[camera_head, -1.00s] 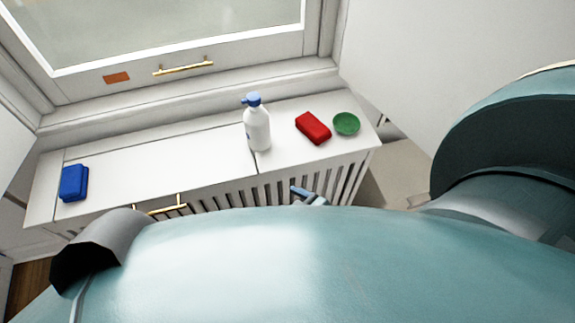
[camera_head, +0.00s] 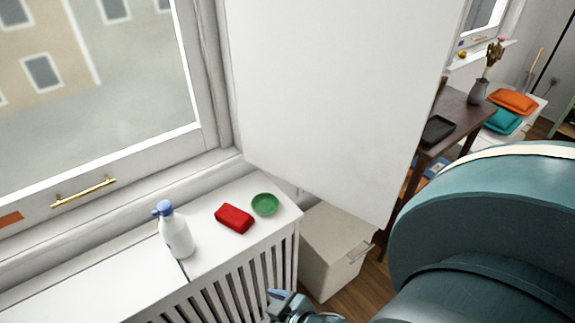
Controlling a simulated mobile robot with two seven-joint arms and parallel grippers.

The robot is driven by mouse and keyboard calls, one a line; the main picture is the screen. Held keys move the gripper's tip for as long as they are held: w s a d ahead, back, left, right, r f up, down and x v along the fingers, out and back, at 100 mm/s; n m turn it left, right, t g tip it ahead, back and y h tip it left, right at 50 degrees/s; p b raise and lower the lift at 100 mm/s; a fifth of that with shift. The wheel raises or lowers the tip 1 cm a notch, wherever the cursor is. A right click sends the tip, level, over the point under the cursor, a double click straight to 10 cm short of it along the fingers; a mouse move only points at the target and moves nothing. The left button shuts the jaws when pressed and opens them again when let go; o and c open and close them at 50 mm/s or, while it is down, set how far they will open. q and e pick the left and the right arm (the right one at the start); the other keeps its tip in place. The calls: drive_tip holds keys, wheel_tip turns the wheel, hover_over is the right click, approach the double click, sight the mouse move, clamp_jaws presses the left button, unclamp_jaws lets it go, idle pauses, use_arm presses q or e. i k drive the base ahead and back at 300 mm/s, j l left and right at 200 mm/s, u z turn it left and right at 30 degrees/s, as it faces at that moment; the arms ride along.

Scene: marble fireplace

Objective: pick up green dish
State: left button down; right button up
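The green dish (camera_head: 265,204) is a small round bowl on the white radiator cover (camera_head: 212,259), near its right end. It stands upright, with nothing holding it. A gripper, which seems to be my right one (camera_head: 277,294), shows partly at the bottom edge, in front of the slatted front of the cover. It is apart from the dish and lower in the picture. Its fingers are too small and cut off to tell whether they are open. My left gripper is not in view.
A red block (camera_head: 235,218) lies just left of the dish. A white bottle with a blue pump (camera_head: 174,232) stands further left. A white panel (camera_head: 335,90) rises behind the dish. A pale box (camera_head: 335,252) stands on the floor to the right, with a dark table (camera_head: 455,112) beyond.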

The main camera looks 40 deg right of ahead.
sight(264, 204)
drive_tip(key=z, duration=1.05)
drive_tip(key=l, duration=0.1)
